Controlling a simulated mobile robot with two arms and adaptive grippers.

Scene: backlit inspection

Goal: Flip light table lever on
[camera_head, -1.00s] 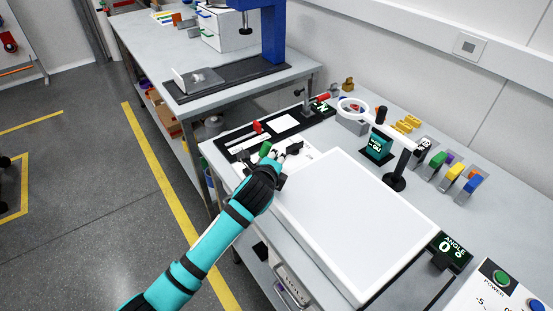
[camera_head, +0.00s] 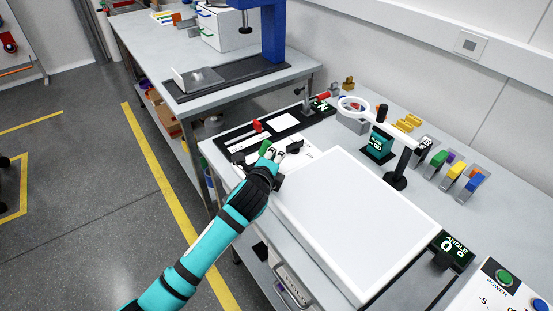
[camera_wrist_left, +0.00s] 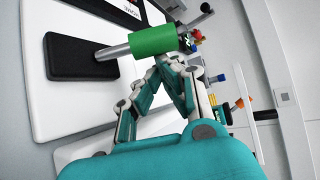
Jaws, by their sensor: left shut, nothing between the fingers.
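The lever has a green handle (camera_head: 265,147), seen beside the left end of the light table (camera_head: 350,215), a large white panel. In the left wrist view the green handle (camera_wrist_left: 152,41) sits on a metal rod (camera_wrist_left: 113,51) from a black base (camera_wrist_left: 75,57) on a white plate. My left gripper (camera_head: 275,153) is shut and empty, with its fingertips close beside the handle. In the wrist view its fingertips (camera_wrist_left: 168,66) are just below the handle; I cannot tell whether they touch it. My right gripper is not in view.
A magnifier lamp with a white ring (camera_head: 353,108) stands behind the light table. A black angle display (camera_head: 453,250) and a control box with a green power button (camera_head: 502,277) are at the right. A black strip with a red part (camera_head: 257,126) lies behind the lever.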

